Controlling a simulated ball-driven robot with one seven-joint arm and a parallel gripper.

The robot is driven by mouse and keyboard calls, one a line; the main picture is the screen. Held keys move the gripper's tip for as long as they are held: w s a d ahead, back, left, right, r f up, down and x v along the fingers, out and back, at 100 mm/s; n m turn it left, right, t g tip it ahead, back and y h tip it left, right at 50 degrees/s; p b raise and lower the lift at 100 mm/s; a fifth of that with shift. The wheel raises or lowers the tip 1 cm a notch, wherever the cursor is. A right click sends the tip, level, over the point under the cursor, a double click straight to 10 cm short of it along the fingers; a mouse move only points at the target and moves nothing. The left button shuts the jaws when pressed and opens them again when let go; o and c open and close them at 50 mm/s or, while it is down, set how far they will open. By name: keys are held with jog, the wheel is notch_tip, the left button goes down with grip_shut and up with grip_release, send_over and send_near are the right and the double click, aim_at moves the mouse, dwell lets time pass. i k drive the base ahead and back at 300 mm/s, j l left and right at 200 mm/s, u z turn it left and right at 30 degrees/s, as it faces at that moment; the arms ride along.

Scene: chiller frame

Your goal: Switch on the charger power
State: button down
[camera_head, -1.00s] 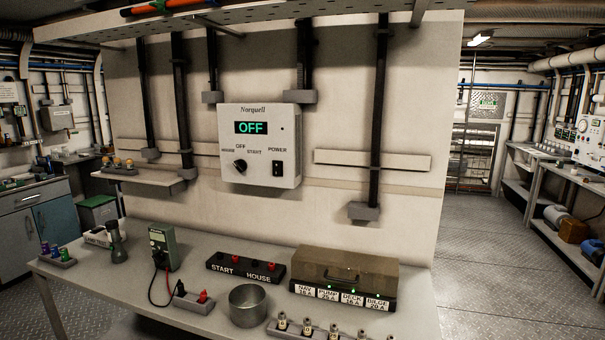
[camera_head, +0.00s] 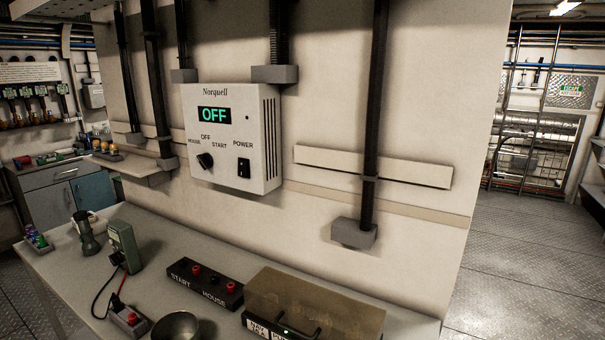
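The charger (camera_head: 232,138) is a pale wall box labelled Norquell on the panel above the bench. Its display (camera_head: 214,115) reads OFF in green. A black rotary knob (camera_head: 205,161) sits at lower left among the labels HOUSE, OFF and START. The black power rocker switch (camera_head: 244,168) sits at lower right under the label POWER. Which side of the rocker is pressed is too small to tell. My gripper is not in view.
Floor (camera_head: 530,245) is open at right.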

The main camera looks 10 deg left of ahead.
aim_at(241, 164)
jog(key=j, duration=1.8)
jog(key=i, duration=0.1)
